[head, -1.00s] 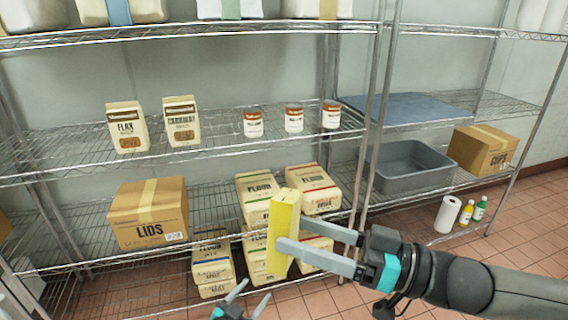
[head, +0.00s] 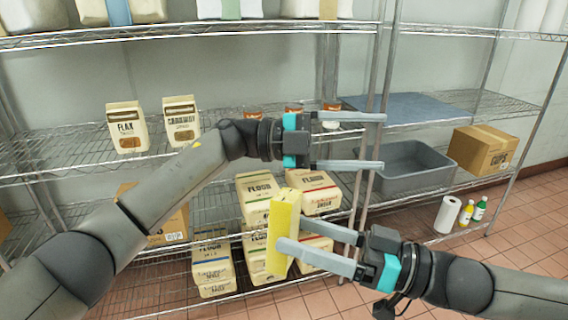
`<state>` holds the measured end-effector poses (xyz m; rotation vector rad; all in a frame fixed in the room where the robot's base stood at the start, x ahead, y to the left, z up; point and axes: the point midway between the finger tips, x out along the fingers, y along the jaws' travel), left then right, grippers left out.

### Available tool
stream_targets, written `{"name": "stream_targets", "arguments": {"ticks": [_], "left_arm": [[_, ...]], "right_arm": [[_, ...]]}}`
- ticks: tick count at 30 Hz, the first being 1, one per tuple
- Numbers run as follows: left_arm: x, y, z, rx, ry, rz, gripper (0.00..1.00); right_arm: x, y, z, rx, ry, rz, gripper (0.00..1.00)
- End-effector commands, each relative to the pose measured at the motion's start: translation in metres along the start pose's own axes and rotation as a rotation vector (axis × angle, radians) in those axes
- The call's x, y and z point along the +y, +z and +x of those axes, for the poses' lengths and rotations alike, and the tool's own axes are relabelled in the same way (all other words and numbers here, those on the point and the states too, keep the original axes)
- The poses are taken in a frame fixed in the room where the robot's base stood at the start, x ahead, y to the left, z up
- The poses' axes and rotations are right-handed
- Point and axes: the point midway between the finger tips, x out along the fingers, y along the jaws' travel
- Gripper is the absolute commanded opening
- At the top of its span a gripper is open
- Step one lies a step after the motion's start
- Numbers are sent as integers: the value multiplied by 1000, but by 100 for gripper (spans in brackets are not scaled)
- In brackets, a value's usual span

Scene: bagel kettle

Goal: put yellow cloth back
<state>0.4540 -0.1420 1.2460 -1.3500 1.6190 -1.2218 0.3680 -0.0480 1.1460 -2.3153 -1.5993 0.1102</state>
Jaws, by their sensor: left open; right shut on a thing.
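The yellow cloth (head: 284,212) is a folded, upright slab in the lower middle of the head view, in front of the flour bags. My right gripper (head: 288,236) comes in from the right and is shut on it, with one finger across its near face. My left gripper (head: 382,141) is open and empty, pointing right in front of the shelf posts. It is above and to the right of the cloth, apart from it.
A wire shelving unit (head: 70,167) spans the view. A grey tub (head: 408,168), a blue-grey folded cloth or mat (head: 412,106) and a cups box (head: 484,150) are on the right. Flour bags (head: 258,187) stand low in the middle. My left arm partly hides the lids box (head: 172,225) and jars.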

Motion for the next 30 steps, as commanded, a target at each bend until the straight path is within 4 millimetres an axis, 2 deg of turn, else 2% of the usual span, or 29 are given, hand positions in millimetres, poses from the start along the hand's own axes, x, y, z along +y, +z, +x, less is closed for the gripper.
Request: {"name": "stream_targets", "arguments": {"ticks": [1, 3, 7, 11, 15, 21, 24, 30], "left_arm": [[-5, -15, 6, 32, 84, 47, 72], [-5, -34, 10, 71, 199, 95, 72], [-1, -62, 12, 116, 422, 175, 72], [6, -84, 3, 129, 654, 240, 72], [10, -101, -16, 104, 907, 297, 72], [10, -113, -56, 6, 1249, 345, 72], [17, -108, -78, -69, 1439, 350, 72], [22, -99, -101, -153, 1609, 345, 72]], "right_arm": [[0, 0, 0, 0, 0, 0, 32], [0, 0, 0, 0, 0, 0, 32], [0, 0, 0, 0, 0, 0, 32], [0, 0, 0, 0, 0, 0, 32], [0, 0, 0, 0, 0, 0, 32], [0, 0, 0, 0, 0, 0, 32], [0, 0, 0, 0, 0, 0, 32], [0, 0, 0, 0, 0, 0, 32]]}}
